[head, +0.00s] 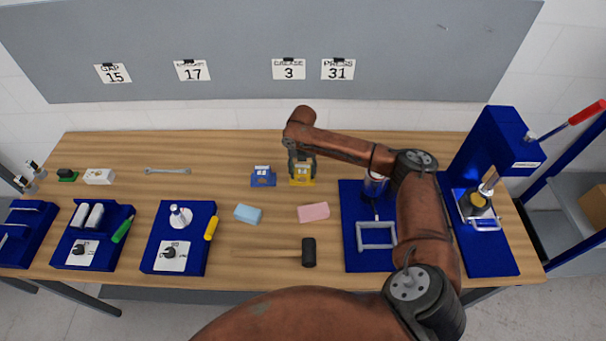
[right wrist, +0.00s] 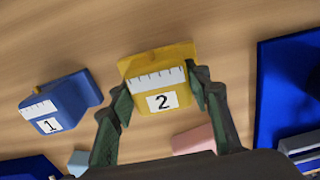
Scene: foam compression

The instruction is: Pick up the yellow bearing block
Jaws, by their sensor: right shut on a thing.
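The yellow bearing block (head: 302,181), labelled 2 in the right wrist view (right wrist: 160,82), is at the middle of the wooden table. My right gripper (head: 301,161) comes down over it from above. In the right wrist view the right gripper's fingers (right wrist: 158,90) are shut on the block, one on each side. The block looks to be at table level; I cannot tell whether it is clear of the surface. My left gripper is not in view.
A blue bearing block (head: 263,177), labelled 1, stands just left of the yellow one. In front lie a light-blue foam block (head: 248,214), a pink foam block (head: 313,212) and a mallet (head: 308,252). A blue press (head: 497,145) stands at the right.

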